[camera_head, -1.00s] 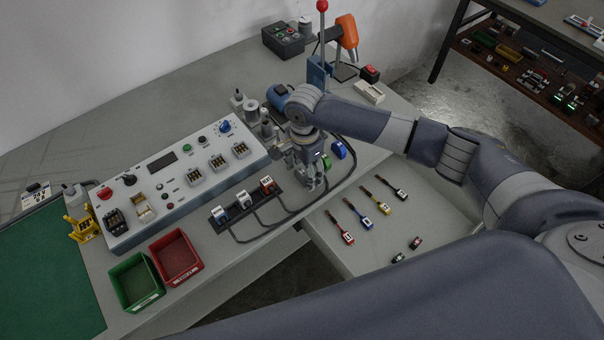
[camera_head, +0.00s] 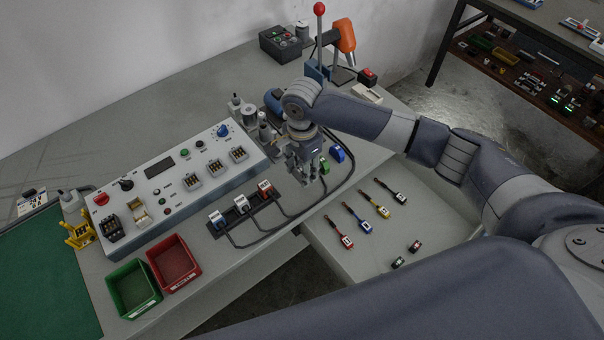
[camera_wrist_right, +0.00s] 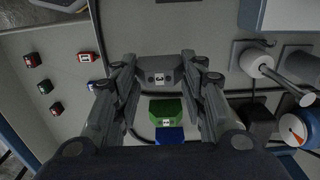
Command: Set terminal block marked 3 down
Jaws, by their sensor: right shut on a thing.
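A grey terminal block marked 3 (camera_wrist_right: 160,77) sits between the fingertips of my right gripper (camera_wrist_right: 158,70) in the right wrist view, its label facing the camera. The fingers touch its two sides. In the head view my right gripper (camera_head: 306,172) points down over the bench, right of the control panel; its fingers mostly hide the grey block there. I cannot tell whether the block touches the bench. A green block (camera_wrist_right: 165,109) and a blue block (camera_wrist_right: 169,135) lie close by; the head view shows green (camera_head: 325,166) and blue (camera_head: 337,153) right of the gripper. My left gripper is out of view.
A black rack (camera_head: 228,229) with labelled blocks stands left of the gripper, with cables in front. The control panel (camera_head: 178,185) is behind it. Red (camera_head: 175,263) and green (camera_head: 134,290) bins stand front left. Several coloured connectors lie on the lower right surface (camera_head: 345,262).

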